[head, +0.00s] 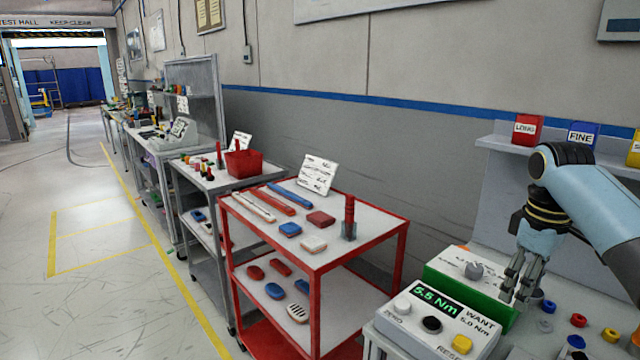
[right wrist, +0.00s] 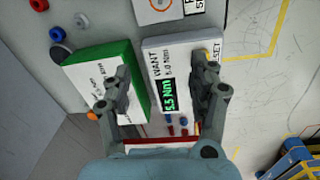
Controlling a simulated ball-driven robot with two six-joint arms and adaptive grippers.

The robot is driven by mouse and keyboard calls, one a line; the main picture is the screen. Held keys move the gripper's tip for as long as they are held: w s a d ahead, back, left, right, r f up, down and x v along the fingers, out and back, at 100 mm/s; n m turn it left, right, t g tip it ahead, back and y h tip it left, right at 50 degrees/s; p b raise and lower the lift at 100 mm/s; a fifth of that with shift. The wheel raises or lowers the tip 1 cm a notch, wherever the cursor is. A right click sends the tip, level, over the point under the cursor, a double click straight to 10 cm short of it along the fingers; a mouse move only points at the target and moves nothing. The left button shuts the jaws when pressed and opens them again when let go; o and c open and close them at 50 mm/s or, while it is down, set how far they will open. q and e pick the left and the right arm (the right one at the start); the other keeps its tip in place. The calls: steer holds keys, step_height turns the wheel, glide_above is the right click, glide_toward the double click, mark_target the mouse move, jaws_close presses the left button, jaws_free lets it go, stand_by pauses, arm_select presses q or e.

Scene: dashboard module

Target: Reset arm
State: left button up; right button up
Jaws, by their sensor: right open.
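My right gripper (head: 520,288) hangs fingers-down over the bench at the right of the head view, beside the green block (head: 450,287) with a white top and grey knob. It is open and nothing shows between its fingers. In the right wrist view the open fingers (right wrist: 160,82) frame the gap between the green block (right wrist: 138,72) and the white torque meter (right wrist: 165,52). The meter (head: 400,325) reads 5.5 Nm, with WANT 5.0 Nm printed beside it. My left gripper is not in view.
Red, blue and yellow bins, one marked LONG (head: 527,130), stand on a shelf behind. A red cart (head: 385,225) with tools stands to the left. The floor aisle further left is clear.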

steer(key=s+a+f+m+t, duration=0.15)
steer(key=s+f, duration=0.25)
steer(key=s, duration=0.4)
steer(key=s+a+f+m, duration=0.1)
steer(key=s+a+f, duration=0.2)
steer(key=s, duration=0.5)
steer(key=s+a+r+m+t, duration=0.1)
steer(key=s+a+r, duration=0.15)
steer(key=s, duration=0.55)
steer(key=s+a+r+m+t, duration=0.1)
steer(key=s+r+m, duration=0.15)
steer(key=s, duration=0.65)
step_height(320, 180, down, 36)
steer(key=s+d+g+b, duration=0.2)
steer(key=d+b, duration=0.1)
steer(key=b, duration=0.7)
arm_select(q)
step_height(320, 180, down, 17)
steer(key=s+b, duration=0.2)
steer(key=b, duration=0.4)
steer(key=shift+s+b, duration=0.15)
steer(key=shift+b, duration=0.25)
arm_select(e)
steer(key=s+f, duration=1.8)
steer(key=f, duration=0.4)
steer(key=shift+s+d+f+g, duration=0.2)
steer(key=shift+d+f+g, duration=0.1)
steer(key=shift+f+g, duration=0.15)
